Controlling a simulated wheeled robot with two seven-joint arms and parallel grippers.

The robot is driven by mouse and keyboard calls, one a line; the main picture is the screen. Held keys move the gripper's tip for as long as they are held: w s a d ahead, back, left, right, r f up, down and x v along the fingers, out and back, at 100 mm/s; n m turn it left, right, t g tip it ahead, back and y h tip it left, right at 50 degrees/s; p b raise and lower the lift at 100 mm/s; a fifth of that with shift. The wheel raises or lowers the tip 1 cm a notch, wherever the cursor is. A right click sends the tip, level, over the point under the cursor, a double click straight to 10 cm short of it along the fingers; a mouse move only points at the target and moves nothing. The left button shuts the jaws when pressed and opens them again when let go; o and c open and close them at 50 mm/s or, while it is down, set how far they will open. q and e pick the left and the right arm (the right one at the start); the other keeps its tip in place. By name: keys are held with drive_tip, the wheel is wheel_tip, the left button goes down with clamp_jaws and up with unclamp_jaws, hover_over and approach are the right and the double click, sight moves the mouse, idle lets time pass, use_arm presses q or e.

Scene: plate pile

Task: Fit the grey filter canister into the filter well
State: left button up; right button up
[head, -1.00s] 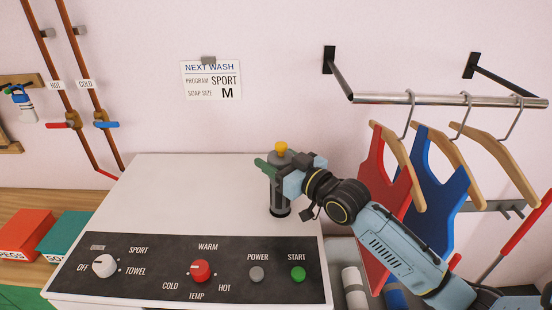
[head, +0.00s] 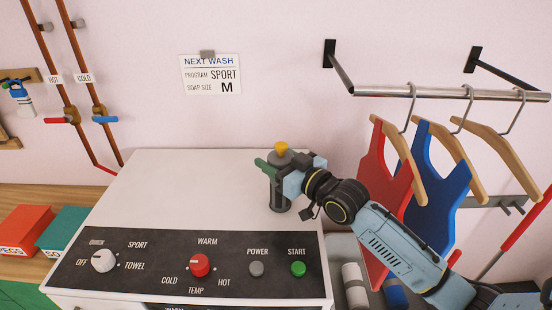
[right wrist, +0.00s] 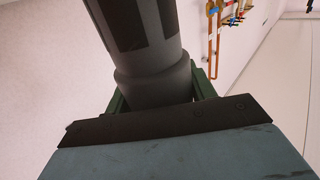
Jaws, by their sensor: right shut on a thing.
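The grey filter canister (head: 280,197) stands upright at the right part of the white washer top, with a yellow knob (head: 281,148) on its upper end. My right gripper (head: 272,167) is shut on its upper body, with green fingers around it. In the right wrist view the canister (right wrist: 150,60) fills the space between the fingers and shows dark patches on its side. The filter well cannot be made out apart from the dark edge at the canister's foot. I cannot tell how deep the foot sits. My left gripper is not in view.
The washer top (head: 190,190) is clear to the left, with a dark control panel (head: 130,265) along its front. Hangers with a red vest (head: 385,180) and a blue vest (head: 435,180) hang from a rail (head: 440,92) at the right, behind my right arm.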

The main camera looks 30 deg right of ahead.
drive_tip(key=shift+f, duration=0.2)
drive_tip(key=shift+f+b, duration=0.5)
drive_tip(key=shift+f, duration=0.25)
idle(0.5)
drive_tip(key=shift+f+b, duration=0.45)
drive_tip(key=shift+f, duration=0.5)
drive_tip(key=o, duration=1.7)
drive_tip(key=shift+o, duration=0.2)
drive_tip(key=shift+f, duration=0.1)
drive_tip(key=shift+s+f, duration=0.1)
